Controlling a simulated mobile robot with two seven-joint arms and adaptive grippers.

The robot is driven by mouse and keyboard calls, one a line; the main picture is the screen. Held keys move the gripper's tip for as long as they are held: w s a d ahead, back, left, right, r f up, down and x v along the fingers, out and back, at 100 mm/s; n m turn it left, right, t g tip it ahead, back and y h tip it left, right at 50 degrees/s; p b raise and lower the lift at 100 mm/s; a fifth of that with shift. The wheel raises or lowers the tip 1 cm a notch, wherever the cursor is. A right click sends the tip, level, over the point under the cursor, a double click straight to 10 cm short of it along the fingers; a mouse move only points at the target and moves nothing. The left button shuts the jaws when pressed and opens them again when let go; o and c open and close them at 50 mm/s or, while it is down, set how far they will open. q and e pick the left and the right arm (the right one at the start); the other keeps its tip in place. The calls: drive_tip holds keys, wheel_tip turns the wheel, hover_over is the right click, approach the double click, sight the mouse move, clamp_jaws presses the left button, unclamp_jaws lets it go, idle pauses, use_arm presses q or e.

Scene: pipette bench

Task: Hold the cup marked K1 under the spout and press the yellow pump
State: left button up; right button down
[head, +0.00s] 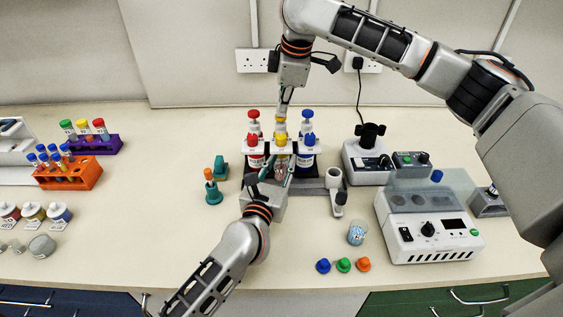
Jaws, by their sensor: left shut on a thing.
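Three pump bottles stand in a rack at the back centre: red (253,115), yellow (280,121) and blue (307,114). My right gripper (284,105) points straight down at the yellow pump's top, its fingers together. It seems to touch the top, and the pump's head shows slightly lower than its neighbours. My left gripper (279,176) is in front of the yellow bottle, shut on a small cup (281,166) below the spout area. My fingers hide much of this cup, and its mark cannot be read. Another clear cup with a blue label (356,233) stands on the bench at right.
A teal stand (213,193) is left of my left gripper, and a grey-white stand (339,196) is to its right. A white instrument (430,228) stands at right. Coloured caps (343,265) lie in front. Tube racks (68,174) are at far left.

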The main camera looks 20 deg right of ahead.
drive_tip(key=shift+f, duration=0.55)
drive_tip(key=shift+r, duration=3.85)
use_arm(q)
drive_tip(key=shift+s+a, duration=0.5)
drive_tip(key=shift+s, duration=1.25)
drive_tip(key=shift+s+a, duration=0.5)
drive_tip(key=shift+s, duration=1.3)
drive_tip(key=shift+s+a, duration=0.5)
drive_tip(key=shift+s, duration=1.25)
